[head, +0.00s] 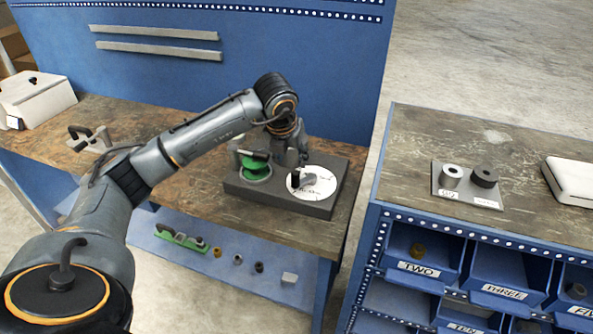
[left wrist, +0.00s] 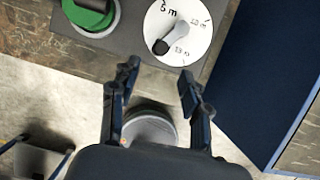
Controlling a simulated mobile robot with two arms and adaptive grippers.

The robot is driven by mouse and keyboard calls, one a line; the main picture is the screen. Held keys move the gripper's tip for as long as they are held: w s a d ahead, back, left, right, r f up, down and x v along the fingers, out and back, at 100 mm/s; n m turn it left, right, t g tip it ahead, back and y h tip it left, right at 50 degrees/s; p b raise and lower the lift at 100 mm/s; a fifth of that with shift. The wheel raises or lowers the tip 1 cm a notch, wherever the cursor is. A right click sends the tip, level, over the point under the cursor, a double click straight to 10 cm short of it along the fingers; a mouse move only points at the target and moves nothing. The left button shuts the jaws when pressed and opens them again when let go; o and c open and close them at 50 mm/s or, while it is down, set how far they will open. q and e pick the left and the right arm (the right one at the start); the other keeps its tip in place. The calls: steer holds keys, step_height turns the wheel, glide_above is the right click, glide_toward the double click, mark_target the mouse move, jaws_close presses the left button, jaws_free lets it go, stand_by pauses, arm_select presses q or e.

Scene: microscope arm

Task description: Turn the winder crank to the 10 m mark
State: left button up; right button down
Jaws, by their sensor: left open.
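The winder is a dark base (head: 236,188) on the wooden bench, with a green spool (head: 257,168) and a white round dial (head: 322,183). In the left wrist view the dial (left wrist: 204,37) has marks that look like 5 m, 10 m and 15 m. A grey crank (left wrist: 176,33) lies across the dial. Its dark knob (left wrist: 160,46) is at the lower left, away from the 10 m mark at the right. My left gripper (left wrist: 158,80) is open and empty, its fingers apart from the knob. In the head view the gripper (head: 296,163) is over the dial, partly hiding the crank.
A blue back panel (head: 300,90) rises behind the bench (head: 290,230). Small parts lie on the blue lower shelf (head: 225,275). A second bench (head: 420,150) at the right carries a plate with two cylinders (head: 468,178) above labelled bins. A gap separates the benches.

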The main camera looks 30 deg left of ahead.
mark_target(295, 173)
arm_select(q)
steer(key=p+x, duration=0.1)
steer(key=x, duration=0.5)
steer(key=p+x, duration=0.1)
steer(key=x, duration=0.2)
steer(key=shift+f, duration=0.15)
steer(key=shift+w+f, duration=0.15)
steer(key=shift+f, duration=0.2)
steer(key=shift+c, duration=0.2)
steer(key=c, duration=0.7)
jaws_close()
arm_select(e)
steer(key=shift+w+d+r, duration=0.1)
steer(key=shift+w+r, duration=0.1)
steer(key=shift+r, duration=1)
